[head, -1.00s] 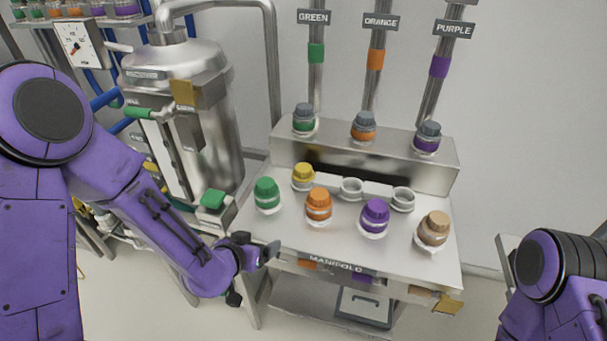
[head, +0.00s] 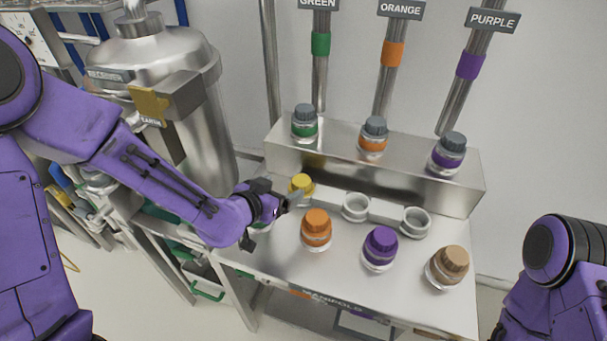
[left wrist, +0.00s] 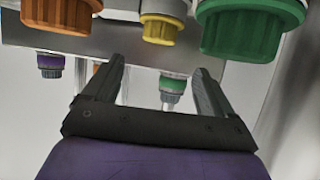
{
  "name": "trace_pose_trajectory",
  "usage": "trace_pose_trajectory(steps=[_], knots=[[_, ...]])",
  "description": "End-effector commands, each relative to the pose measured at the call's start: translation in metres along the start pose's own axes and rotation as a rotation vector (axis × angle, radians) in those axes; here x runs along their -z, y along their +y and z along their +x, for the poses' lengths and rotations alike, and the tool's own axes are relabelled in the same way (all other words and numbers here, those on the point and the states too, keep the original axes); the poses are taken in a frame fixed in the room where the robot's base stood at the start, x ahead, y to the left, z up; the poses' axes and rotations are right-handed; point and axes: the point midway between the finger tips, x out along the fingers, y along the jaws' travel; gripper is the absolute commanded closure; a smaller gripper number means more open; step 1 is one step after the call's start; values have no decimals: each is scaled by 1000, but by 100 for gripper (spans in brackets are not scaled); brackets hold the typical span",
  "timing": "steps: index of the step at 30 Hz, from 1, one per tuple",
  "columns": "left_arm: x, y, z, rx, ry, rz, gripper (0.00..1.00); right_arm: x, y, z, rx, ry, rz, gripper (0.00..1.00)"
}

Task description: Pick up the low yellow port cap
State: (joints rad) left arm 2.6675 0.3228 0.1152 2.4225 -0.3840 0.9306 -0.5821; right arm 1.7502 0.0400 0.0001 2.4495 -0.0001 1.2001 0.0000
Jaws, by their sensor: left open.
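The low yellow port cap (head: 302,183) sits in the back row of the manifold bench, left of two empty white ports. It also shows at the top middle of the left wrist view (left wrist: 160,28). My left gripper (head: 287,199) is just left of and in front of the yellow cap. In the left wrist view its two fingers (left wrist: 159,66) are spread, with nothing held between them, and the yellow cap lies beyond the fingertips. In the head view my left gripper hides most of the green cap, which shows in the left wrist view (left wrist: 250,28). My right gripper is out of view.
An orange cap (head: 316,224), a purple cap (head: 380,243) and a tan cap (head: 452,262) stand along the front. Empty ports (head: 356,206) lie right of the yellow cap. A raised steel ledge (head: 400,173) with grey-topped ports stands behind. A steel tank (head: 165,60) is at left.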

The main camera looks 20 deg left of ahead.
Motion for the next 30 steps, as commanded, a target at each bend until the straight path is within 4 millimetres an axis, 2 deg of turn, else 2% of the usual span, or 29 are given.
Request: trace_pose_trajectory(steps=[5,10,14,24,30], knots=[[-1,-3,6,6,-2,-3,14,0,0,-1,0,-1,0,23],[-3,-8,35,16,-2,-7,14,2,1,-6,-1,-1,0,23],[-4,-9,48,18,-2,-8,14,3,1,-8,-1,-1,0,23],[-11,-4,98,16,-1,-8,14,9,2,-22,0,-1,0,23],[-12,-4,101,14,0,-7,14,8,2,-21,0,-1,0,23]])
